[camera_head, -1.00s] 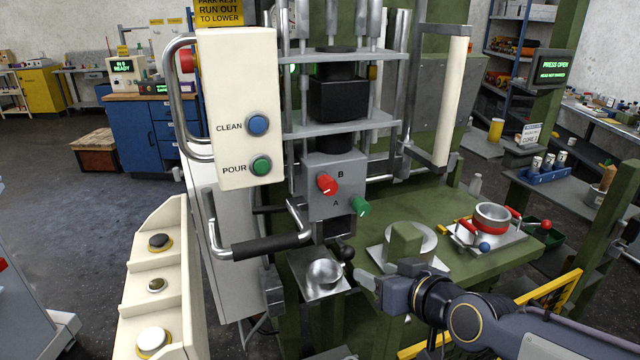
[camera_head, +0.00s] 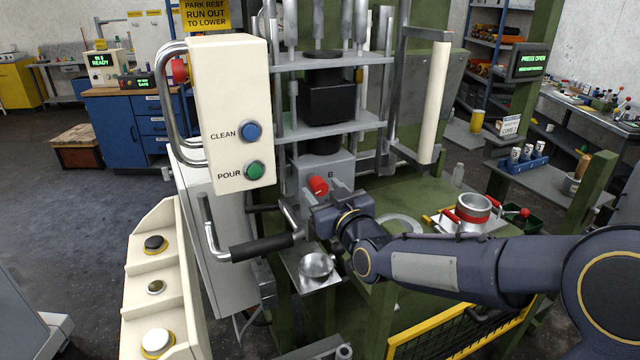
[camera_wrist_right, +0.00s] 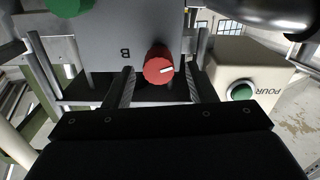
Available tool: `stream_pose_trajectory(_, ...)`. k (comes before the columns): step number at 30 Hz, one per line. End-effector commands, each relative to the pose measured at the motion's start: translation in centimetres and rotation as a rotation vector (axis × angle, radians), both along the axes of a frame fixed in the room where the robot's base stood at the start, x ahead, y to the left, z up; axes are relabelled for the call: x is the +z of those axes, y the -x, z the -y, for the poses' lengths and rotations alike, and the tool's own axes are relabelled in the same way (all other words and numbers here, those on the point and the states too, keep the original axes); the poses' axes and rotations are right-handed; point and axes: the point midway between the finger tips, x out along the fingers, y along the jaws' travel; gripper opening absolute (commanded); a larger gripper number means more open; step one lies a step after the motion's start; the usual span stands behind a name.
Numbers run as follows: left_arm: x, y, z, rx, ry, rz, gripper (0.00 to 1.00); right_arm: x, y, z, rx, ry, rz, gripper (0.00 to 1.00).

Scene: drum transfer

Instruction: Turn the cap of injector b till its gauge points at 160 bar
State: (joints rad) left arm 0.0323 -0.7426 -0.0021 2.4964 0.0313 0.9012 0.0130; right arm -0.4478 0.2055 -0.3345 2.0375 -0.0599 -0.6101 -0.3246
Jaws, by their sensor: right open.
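The red cap (camera_head: 318,186) sits on the front of the grey block (camera_head: 331,162), beside the letter B. My right gripper (camera_head: 327,193) is in front of the block, close to the red cap. In the right wrist view the red cap (camera_wrist_right: 157,68) lies between the tips of two open fingers, with a gap on each side. A white line on the cap points right in that view. A green cap (camera_wrist_right: 68,6) is cut off at the top left there; my gripper hides it in the head view. I see no readable bar gauge. My left gripper is out of view.
The cream panel (camera_head: 228,120) with CLEAN and POUR buttons stands left of the block. A bar handle with a black grip (camera_head: 262,248) juts out below it. A metal bowl (camera_head: 316,265) sits under the gripper. A red-banded pot (camera_head: 472,209) stands right on the green table.

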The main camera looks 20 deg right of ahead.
Motion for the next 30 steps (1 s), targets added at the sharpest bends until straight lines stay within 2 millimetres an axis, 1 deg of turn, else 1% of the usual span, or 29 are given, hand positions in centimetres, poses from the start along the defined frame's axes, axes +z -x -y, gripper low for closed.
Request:
stream_pose_trajectory(1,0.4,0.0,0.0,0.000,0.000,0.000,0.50,0.1,-0.7,-0.1,-0.001,0.002,-0.002,0.51)
stream_pose_trajectory(3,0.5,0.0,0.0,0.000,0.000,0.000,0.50,0.1,-1.4,-0.2,-0.001,0.000,-0.002,0.51)
stream_pose_trajectory(6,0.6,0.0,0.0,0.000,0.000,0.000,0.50,0.1,-2.0,-0.2,-0.002,-0.001,-0.001,0.51)
stream_pose_trajectory(14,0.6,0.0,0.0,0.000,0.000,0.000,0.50,0.0,-2.1,-0.3,-0.001,-0.002,-0.001,0.51)
stream_pose_trajectory(17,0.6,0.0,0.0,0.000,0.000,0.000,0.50,0.0,-2.1,-0.3,-0.001,-0.002,-0.001,0.40)
stream_pose_trajectory(24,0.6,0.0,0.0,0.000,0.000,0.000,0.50,0.0,-2.1,-0.3,-0.001,-0.002,-0.001,0.09)
stream_pose_trajectory(25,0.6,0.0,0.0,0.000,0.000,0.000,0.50,0.0,-2.1,-0.3,-0.001,-0.002,-0.001,0.06)
stream_pose_trajectory(30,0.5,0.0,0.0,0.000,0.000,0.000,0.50,0.0,-2.1,-0.3,0.000,0.009,0.001,0.06)
